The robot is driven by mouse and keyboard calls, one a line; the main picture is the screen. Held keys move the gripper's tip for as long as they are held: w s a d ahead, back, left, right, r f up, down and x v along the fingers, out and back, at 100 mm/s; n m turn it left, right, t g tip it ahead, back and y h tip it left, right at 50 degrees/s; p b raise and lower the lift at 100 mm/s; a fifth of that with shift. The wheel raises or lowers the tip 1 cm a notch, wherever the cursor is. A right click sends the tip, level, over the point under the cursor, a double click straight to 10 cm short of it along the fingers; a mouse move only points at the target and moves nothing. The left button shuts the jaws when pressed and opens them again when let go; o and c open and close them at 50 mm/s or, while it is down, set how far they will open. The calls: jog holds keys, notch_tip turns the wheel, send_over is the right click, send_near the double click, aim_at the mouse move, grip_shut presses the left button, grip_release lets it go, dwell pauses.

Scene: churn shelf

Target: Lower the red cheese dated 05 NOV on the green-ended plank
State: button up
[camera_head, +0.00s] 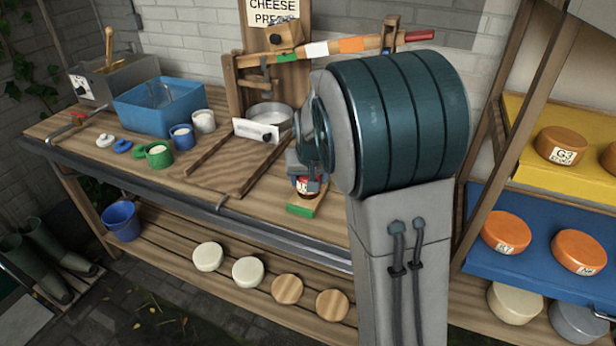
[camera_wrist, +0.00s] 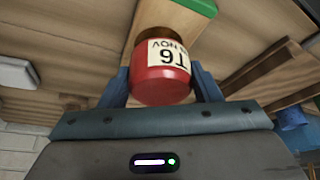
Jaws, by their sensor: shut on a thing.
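My gripper (camera_head: 306,182) is over the bench, just above the green end of a plank (camera_head: 303,209). It is shut on a small red cheese (camera_wrist: 162,86), with one finger on each side. The cheese has a white label that appears upside down in the wrist view and reads "T6" with "NOV"; the day number is not clear. The cheese also shows in the head view (camera_head: 307,193), partly hidden by my fingers. The green plank end shows behind the cheese in the wrist view (camera_wrist: 203,6). I cannot tell whether cheese and plank touch.
A cheese press with a lever (camera_head: 345,46) and a metal pan (camera_head: 270,115) stand behind. A blue tub (camera_head: 160,104) and several small pots are at left. Cheeses lie on the lower shelf (camera_head: 180,256) and the right rack's yellow (camera_head: 520,115) and blue (camera_head: 500,200) shelves.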

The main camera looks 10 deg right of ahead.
jog(key=shift+f+b, duration=0.5)
jog(key=shift+f, duration=0.1)
dwell(0.3)
jog(key=o, duration=1.2)
jog(key=shift+c, duration=0.2)
